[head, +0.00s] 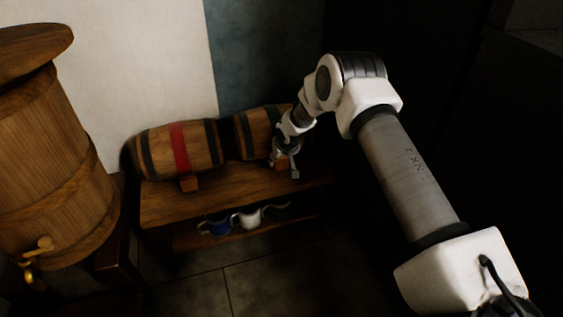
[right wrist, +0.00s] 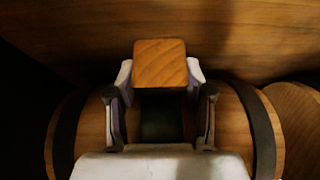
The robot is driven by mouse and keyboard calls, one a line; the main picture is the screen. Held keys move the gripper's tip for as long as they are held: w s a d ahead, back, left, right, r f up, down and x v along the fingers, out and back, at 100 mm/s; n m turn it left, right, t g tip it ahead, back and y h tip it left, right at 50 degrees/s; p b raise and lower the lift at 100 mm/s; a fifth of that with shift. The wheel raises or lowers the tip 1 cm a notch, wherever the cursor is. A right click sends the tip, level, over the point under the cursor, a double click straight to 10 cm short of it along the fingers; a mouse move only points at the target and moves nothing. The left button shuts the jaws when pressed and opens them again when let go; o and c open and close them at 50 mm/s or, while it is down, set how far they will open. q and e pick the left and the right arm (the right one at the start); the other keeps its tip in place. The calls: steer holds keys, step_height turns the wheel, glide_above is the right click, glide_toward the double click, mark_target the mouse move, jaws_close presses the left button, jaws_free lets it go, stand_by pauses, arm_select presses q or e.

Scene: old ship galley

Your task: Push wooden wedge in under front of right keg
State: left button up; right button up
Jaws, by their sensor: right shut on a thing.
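The right keg (head: 246,138) lies on its side on a wooden bench, its right part hidden behind my right arm. It also shows in the right wrist view, with dark hoops (right wrist: 92,135). My right gripper (head: 286,164) is at the front of this keg, low over the bench top. In the right wrist view its fingers (right wrist: 160,80) are shut on the wooden wedge (right wrist: 160,63), one on each side. The wedge also shows in the head view (head: 281,163), partly covered by the gripper. I cannot tell whether it touches the keg. My left gripper is not in view.
The left keg (head: 200,146), with a red band, lies beside the right keg with a wooden wedge (head: 189,183) at its front. The bench top (head: 200,205) is clear in front. Mugs (head: 248,218) stand on the shelf below. A large barrel (head: 60,170) with a tap stands left.

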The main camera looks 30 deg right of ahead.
steer(key=o, duration=0.9)
steer(key=shift+c, duration=0.4)
